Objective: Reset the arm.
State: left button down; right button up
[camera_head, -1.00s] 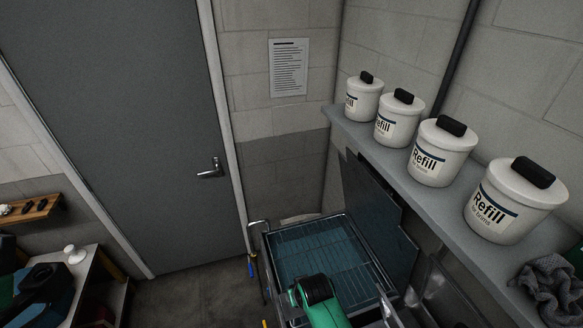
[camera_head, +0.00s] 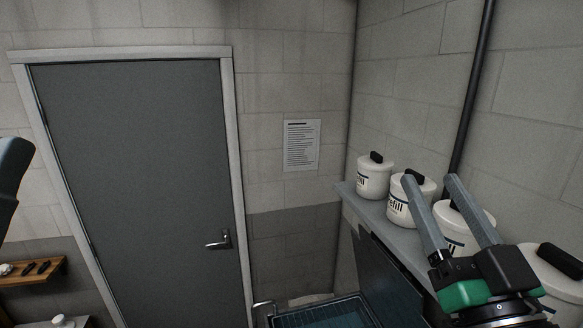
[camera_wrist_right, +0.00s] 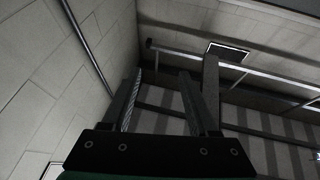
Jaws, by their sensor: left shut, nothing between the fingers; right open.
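My right gripper (camera_head: 431,180) is raised at the lower right of the head view, with its fingers pointing up. It is open and empty, in front of the white jars on the shelf in this view. In the right wrist view, the right gripper (camera_wrist_right: 160,75) has its two fingers apart with nothing between them, facing the ceiling. My left gripper (camera_head: 12,185) shows only in part at the left edge of the head view, as a dark blue-grey shape. It is shut, and nothing shows in it. The rest of the left arm is outside the picture.
White Refill jars (camera_head: 374,179) with black knobs stand on a wall shelf (camera_head: 366,212) at right. A grey door (camera_head: 140,180), a paper notice (camera_head: 301,145) and a wooden shelf (camera_head: 35,281) are further left. Ceiling beams (camera_wrist_right: 245,69) show overhead.

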jog(key=s+r+t, duration=0.4)
jog(key=s+r, duration=0.3)
jog(key=s, duration=0.5)
jog(key=shift+s+d+r+y, duration=0.2)
jog(key=shift+s+r+y, duration=0.1)
jog(key=shift+s+y, duration=0.1)
jog(key=shift+w, duration=0.1)
